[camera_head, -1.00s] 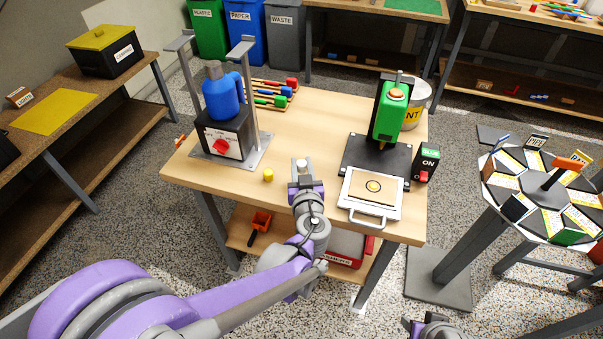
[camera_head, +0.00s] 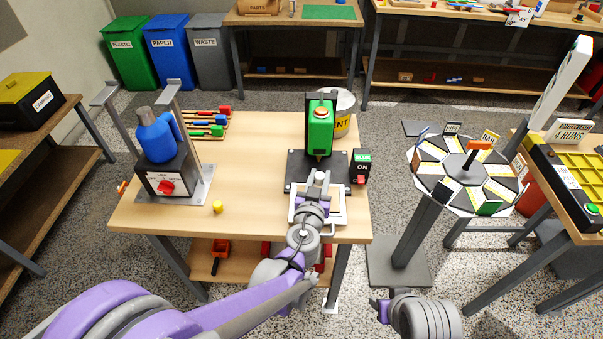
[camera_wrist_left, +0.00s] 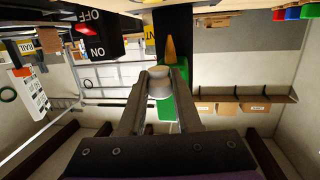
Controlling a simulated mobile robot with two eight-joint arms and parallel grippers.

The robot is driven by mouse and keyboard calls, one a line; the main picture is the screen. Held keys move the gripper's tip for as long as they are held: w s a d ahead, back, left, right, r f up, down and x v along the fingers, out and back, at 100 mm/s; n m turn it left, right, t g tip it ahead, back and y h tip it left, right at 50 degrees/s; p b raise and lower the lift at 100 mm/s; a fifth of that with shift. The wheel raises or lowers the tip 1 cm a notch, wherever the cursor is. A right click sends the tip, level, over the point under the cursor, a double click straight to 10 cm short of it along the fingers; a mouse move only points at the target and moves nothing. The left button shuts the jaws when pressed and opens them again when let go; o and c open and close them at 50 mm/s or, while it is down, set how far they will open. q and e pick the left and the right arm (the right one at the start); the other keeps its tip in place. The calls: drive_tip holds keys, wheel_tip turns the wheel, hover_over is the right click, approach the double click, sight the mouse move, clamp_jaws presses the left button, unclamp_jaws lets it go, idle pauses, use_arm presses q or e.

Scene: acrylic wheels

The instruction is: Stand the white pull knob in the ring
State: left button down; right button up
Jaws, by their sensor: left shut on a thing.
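My left gripper (camera_head: 317,190) is shut on the white pull knob (camera_wrist_left: 159,82). In the left wrist view the knob sits between the two fingertips (camera_wrist_left: 158,88). In the head view the gripper is over the white-framed tray (camera_head: 339,218) in front of the green press (camera_head: 319,132). The ring on that tray is hidden behind my gripper and arm. I cannot tell the height of the knob above the tray. My right gripper (camera_head: 380,308) is low at the bottom of the head view, away from the table, and its jaws are unclear.
A yellow knob (camera_head: 217,207) stands on the wooden table (camera_head: 250,180). A blue bottle (camera_head: 157,136) on a black box is at the left, and an ON switch box (camera_head: 360,167) is right of the press. The table's middle is clear.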

idle(0.3)
use_arm(q)
drive_tip(key=shift+r+p, duration=0.1)
drive_tip(key=shift+p, duration=0.2)
drive_tip(key=shift+f+b, duration=0.9)
drive_tip(key=shift+f, duration=1.7)
drive_tip(key=shift+p, duration=0.65)
drive_tip(key=shift+f, duration=0.6)
drive_tip(key=c, duration=0.5)
unclamp_jaws()
